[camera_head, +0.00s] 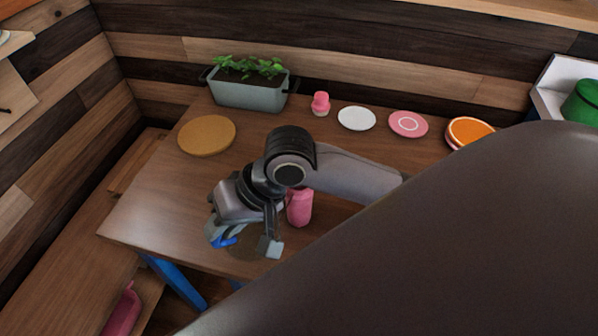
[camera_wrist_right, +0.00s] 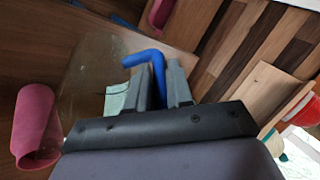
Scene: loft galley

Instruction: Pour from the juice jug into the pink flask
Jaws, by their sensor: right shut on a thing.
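My right gripper (camera_head: 244,241) hangs over the front of the wooden table in the head view. In the right wrist view it (camera_wrist_right: 160,82) is shut on the blue handle of the juice jug, whose see-through body (camera_wrist_right: 88,68) is faint. The jug's blue handle (camera_head: 224,241) shows in the head view by one finger. The pink flask (camera_head: 299,208) stands on the table just right of the gripper, its top partly hidden by my arm. It also shows at the left of the right wrist view (camera_wrist_right: 34,128). My left gripper is not in view.
At the back of the table (camera_head: 150,215) stand a grey planter (camera_head: 250,95), a small pink container (camera_head: 320,104), a white plate (camera_head: 356,118), a pink plate (camera_head: 408,124) and an orange plate (camera_head: 470,131). A round tan mat (camera_head: 207,135) lies back left. The left tabletop is clear.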

